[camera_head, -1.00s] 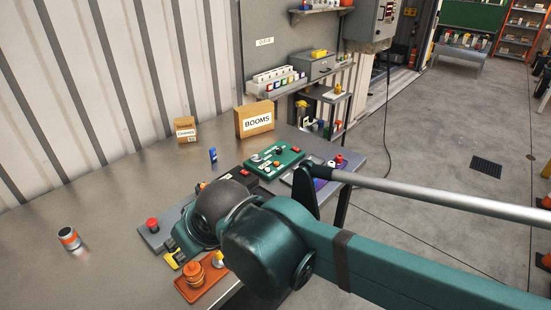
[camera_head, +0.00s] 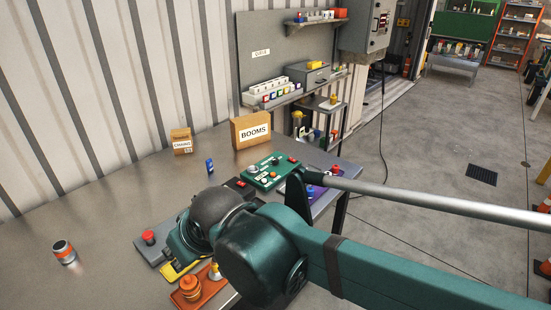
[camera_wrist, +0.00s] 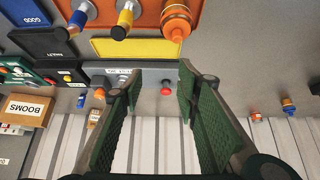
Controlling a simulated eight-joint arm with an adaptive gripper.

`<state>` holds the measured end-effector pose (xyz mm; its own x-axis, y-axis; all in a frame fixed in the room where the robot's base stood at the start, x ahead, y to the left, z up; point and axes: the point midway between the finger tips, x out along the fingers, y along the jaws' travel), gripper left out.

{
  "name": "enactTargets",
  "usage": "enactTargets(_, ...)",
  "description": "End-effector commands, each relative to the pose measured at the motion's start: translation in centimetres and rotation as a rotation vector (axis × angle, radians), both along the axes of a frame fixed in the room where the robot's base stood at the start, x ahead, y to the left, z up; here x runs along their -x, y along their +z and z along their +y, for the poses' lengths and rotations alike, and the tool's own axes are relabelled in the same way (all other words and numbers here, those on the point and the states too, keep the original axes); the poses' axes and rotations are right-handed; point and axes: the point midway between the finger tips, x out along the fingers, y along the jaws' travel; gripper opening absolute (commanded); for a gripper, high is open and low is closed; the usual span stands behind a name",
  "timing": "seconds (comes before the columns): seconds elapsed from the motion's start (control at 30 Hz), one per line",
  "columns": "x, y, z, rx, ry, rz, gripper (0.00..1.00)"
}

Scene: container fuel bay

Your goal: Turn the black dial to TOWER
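A green control panel (camera_head: 262,181) stands on the bench and carries a small dark round knob (camera_head: 276,161), a pale knob and a red button. I cannot tell whether that knob is the black dial, and no TOWER mark is readable. A grey panel (camera_head: 150,252) with a red button (camera_head: 148,237) is partly covered by my arm. In the wrist view my gripper (camera_wrist: 158,84) is open and empty. The grey panel (camera_wrist: 148,76) and its red button (camera_wrist: 165,91) show between and beyond its fingers. The green panel (camera_wrist: 16,76) is at the left edge there.
A yellow plate (camera_wrist: 150,48) and an orange tray (camera_wrist: 138,14) with knobbed pieces lie near the gripper. A BOOMS box (camera_head: 251,130), a smaller box (camera_head: 182,141) and a can (camera_head: 64,252) stand on the bench. The bench's left part is mostly clear.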

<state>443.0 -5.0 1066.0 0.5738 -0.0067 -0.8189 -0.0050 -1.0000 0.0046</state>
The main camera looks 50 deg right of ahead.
Motion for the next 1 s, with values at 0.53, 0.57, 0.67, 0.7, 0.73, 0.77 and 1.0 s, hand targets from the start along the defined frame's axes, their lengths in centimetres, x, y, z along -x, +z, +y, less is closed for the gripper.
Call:
enactTargets(0.53, -5.7, 5.0, -5.2, 0.031, -0.051, 0.091, 0.32)
enactTargets(0.57, -6.1, 5.3, -5.6, 0.033, -0.054, 0.097, 0.32)
enactTargets(0.67, -7.3, 6.0, -6.9, 0.036, -0.064, 0.116, 0.32)
enactTargets(0.7, -7.7, 6.2, -7.4, 0.039, -0.068, 0.125, 0.32)
enactTargets(0.73, -8.1, 6.5, -7.8, 0.040, -0.070, 0.131, 0.32)
enactTargets(0.77, -8.5, 6.7, -8.2, 0.041, -0.074, 0.136, 0.32)
enactTargets(1.0, -11.2, 8.0, -11.7, 0.047, -0.096, 0.183, 0.32)
